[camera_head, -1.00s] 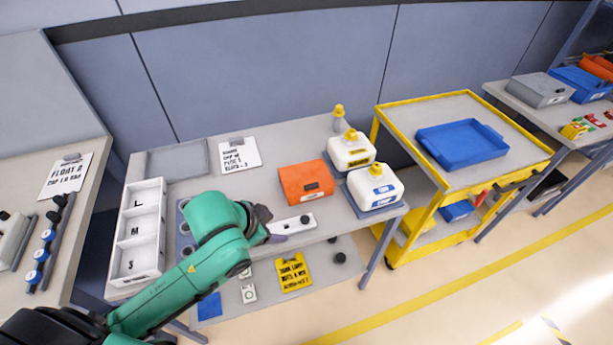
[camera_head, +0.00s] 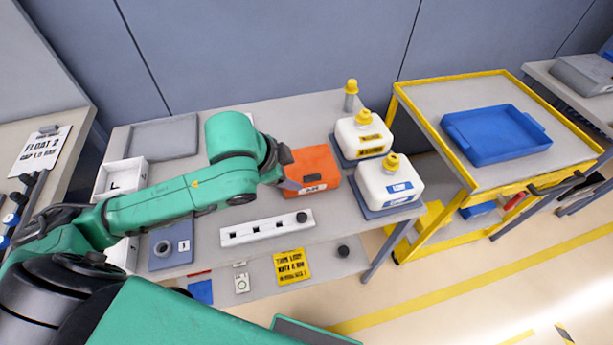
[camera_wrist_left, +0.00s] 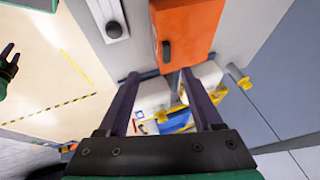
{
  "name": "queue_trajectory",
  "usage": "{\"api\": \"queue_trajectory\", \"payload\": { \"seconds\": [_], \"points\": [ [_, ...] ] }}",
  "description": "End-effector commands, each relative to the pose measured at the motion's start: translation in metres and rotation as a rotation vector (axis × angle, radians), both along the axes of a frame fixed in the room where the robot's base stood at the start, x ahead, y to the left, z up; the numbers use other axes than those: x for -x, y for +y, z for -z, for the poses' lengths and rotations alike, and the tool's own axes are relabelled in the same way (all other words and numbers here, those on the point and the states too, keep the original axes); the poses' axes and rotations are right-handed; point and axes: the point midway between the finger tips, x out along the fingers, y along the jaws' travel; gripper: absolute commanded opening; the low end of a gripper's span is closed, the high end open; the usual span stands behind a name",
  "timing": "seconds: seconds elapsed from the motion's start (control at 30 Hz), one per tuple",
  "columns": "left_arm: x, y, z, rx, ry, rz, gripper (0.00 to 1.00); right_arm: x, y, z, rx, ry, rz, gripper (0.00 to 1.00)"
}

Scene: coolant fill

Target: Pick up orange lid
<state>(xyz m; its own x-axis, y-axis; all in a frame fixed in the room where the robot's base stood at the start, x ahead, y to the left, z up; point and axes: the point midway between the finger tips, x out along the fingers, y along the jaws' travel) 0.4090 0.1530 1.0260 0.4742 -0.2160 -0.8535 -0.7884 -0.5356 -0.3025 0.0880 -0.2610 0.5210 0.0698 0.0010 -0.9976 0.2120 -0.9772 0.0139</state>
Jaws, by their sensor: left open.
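The orange lid (camera_head: 318,160) sits on a box with a pale label on the grey table and has a dark handle on top. My left gripper (camera_head: 287,180) is at the lid's left side in the head view, partly hidden by its own wrist. In the left wrist view my left gripper (camera_wrist_left: 163,85) is open and empty, its fingers pointing toward the lid (camera_wrist_left: 185,30). The dark handle (camera_wrist_left: 167,50) shows ahead, near the gap between the fingers. Contact cannot be told. A small dark gripper, seemingly my right one (camera_wrist_left: 8,58), shows at the left edge of the wrist view.
Two white jugs with yellow caps (camera_head: 362,135) (camera_head: 390,180) stand right of the lid. A white strip with dark sockets (camera_head: 266,227) lies in front. A yellow cart with a blue tray (camera_head: 495,135) stands further right. My forearm crosses the white bins at left.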

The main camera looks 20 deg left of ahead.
Motion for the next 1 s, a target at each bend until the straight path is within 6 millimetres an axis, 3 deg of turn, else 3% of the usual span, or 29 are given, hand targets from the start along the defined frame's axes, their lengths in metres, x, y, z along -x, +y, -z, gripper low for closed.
{"api": "queue_trajectory", "payload": {
  "seconds": [0.03, 0.17, 0.3, 0.4, 0.6, 0.83, 0.87, 1.0],
  "points": [
    [-0.004, 0.000, 0.017, -0.003, -0.007, 0.000, 0.67, 0.004, 0.000, 0.027, 0.000, 0.006, 0.000, 0.50],
    [-0.016, -0.007, 0.034, 0.001, 0.002, -0.002, 0.67, -0.003, 0.001, 0.037, -0.001, -0.004, -0.001, 0.50],
    [-0.026, -0.011, 0.045, 0.000, 0.002, -0.002, 0.67, -0.031, 0.003, 0.025, -0.006, -0.051, -0.001, 0.50],
    [-0.032, -0.014, 0.055, -0.001, 0.004, -0.002, 0.67, -0.038, 0.003, 0.019, -0.006, -0.063, -0.001, 0.50],
    [-0.051, -0.022, 0.086, -0.001, 0.002, -0.002, 0.67, -0.023, 0.003, 0.015, -0.005, -0.039, -0.001, 0.50],
    [-0.053, -0.023, 0.090, -0.002, 0.000, 0.000, 0.67, -0.016, 0.002, 0.017, -0.004, -0.027, -0.001, 0.50],
    [-0.053, -0.023, 0.090, -0.002, 0.000, 0.000, 0.59, -0.016, 0.002, 0.017, -0.004, -0.028, -0.001, 0.50],
    [-0.053, -0.023, 0.090, -0.002, 0.000, 0.000, 0.05, -0.018, 0.002, 0.017, -0.003, -0.030, -0.001, 0.50]
  ]
}}
